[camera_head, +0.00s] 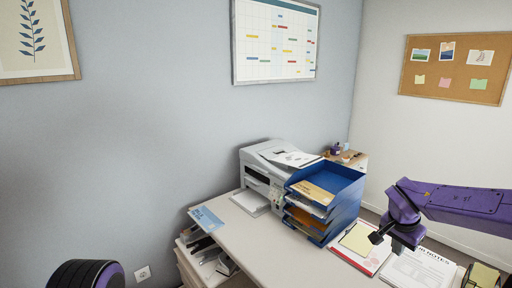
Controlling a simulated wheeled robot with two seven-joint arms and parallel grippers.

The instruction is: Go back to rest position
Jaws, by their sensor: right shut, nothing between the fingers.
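My right gripper (378,237) is at the end of the purple arm that comes in from the right. It is shut and empty, above the right part of the desk (240,238), over a clipboard (350,255) with a yellowish sheet. I cannot tell how high above the clipboard it is. A purple and black round part of mine shows at the bottom left. My left gripper is not in view.
A blue tray stack (345,180) holding papers and folders stands beside a white printer (262,170). Printed notes (418,268) lie right of the clipboard. A small shelf (196,262) stands at the desk's left end.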

